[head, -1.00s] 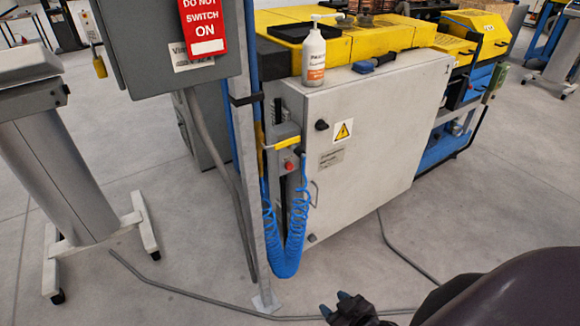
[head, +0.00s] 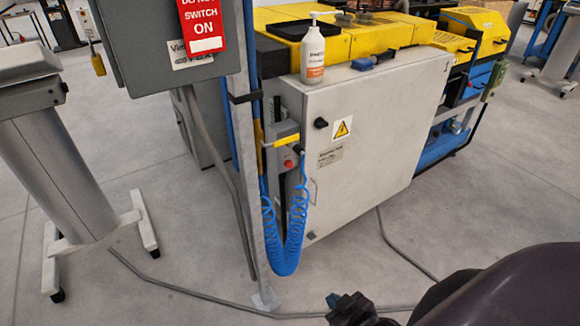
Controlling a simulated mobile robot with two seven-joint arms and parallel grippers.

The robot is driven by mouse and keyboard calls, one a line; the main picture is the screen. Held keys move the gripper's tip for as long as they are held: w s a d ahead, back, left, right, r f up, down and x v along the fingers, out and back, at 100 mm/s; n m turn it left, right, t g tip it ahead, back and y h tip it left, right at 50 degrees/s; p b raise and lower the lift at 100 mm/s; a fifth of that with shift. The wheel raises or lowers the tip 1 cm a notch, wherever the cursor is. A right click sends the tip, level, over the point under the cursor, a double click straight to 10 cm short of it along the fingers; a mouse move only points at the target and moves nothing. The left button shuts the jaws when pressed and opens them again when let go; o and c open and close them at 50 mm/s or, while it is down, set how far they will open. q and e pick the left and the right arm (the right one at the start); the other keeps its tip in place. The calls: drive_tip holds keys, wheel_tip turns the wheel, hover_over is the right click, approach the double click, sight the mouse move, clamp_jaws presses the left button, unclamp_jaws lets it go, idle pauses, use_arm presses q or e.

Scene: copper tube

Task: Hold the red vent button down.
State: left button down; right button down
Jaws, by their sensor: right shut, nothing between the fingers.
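The red vent button (head: 288,164) is a small red knob on a grey unit at the left edge of the white cabinet, below a yellow handle (head: 286,141). Nothing touches it. My right gripper (head: 333,300) shows at the bottom of the head view, low over the floor and well below the button. Its fingers are shut and empty. My left gripper is not in view.
A coiled blue hose (head: 287,250) hangs below the button. A grey post (head: 249,190) stands just left of it. A grey cable (head: 190,296) runs along the floor.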

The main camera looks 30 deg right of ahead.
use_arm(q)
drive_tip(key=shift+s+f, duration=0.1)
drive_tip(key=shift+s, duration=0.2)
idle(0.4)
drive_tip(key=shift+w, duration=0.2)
use_arm(e)
drive_tip(key=shift+d, duration=0.1)
idle(0.3)
